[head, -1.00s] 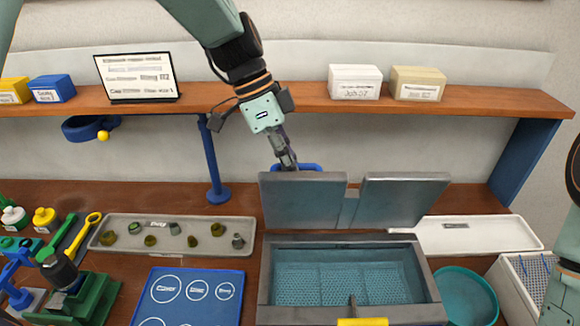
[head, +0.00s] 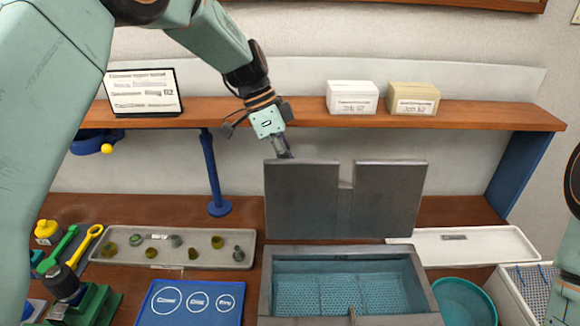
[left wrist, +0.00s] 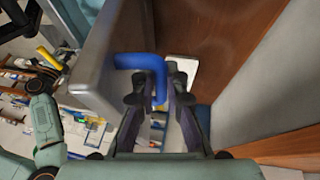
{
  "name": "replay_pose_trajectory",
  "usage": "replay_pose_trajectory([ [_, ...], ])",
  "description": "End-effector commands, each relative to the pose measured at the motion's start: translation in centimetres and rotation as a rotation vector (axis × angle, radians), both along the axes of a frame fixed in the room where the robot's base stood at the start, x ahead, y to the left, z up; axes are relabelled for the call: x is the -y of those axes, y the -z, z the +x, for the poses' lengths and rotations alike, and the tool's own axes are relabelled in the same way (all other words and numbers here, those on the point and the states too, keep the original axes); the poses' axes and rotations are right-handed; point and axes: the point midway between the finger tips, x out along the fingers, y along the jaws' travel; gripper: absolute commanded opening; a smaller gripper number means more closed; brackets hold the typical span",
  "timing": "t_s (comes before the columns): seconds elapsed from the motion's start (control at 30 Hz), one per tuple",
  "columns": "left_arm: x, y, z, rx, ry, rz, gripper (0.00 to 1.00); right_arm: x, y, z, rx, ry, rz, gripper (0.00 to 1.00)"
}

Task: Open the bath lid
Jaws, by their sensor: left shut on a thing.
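The bath (head: 266,290) is a grey tank with a teal perforated basket inside, at the lower middle of the head view. Its grey lid (head: 302,200) stands close to upright behind the opening, with a notch in its top edge. My left gripper (head: 284,154) is behind the lid's upper left part, its fingertips hidden in the head view. In the left wrist view the lid (left wrist: 92,75) rises at left, and my left gripper (left wrist: 158,86) is shut on its blue handle (left wrist: 140,61). My right gripper is out of view.
A wooden shelf (head: 230,112) with boxes and a sign runs behind the lid. A tray of small parts (head: 120,255) and a blue mat (head: 190,318) lie left. A white tray (head: 500,245) and teal bowl (head: 465,300) are right of the bath.

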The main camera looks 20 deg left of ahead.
Motion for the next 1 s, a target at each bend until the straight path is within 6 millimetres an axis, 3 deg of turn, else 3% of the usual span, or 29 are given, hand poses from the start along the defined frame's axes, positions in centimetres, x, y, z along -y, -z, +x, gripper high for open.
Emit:
replay_pose_trajectory([
  [0.03,-0.33,0.28,0.74,0.023,-0.009,0.008,0.0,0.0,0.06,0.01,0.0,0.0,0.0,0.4],
  [0.37,-0.37,0.32,0.76,0.023,-0.009,0.008,0.0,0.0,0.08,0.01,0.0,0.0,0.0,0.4],
  [0.4,-0.38,0.33,0.76,0.023,-0.009,0.008,0.14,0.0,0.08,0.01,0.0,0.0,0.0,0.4],
  [0.67,-0.34,0.29,0.74,0.023,-0.009,0.008,0.36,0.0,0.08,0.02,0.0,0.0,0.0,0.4],
  [1.0,-0.3,0.18,0.71,0.023,-0.009,0.007,0.36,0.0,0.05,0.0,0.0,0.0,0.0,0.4],
])
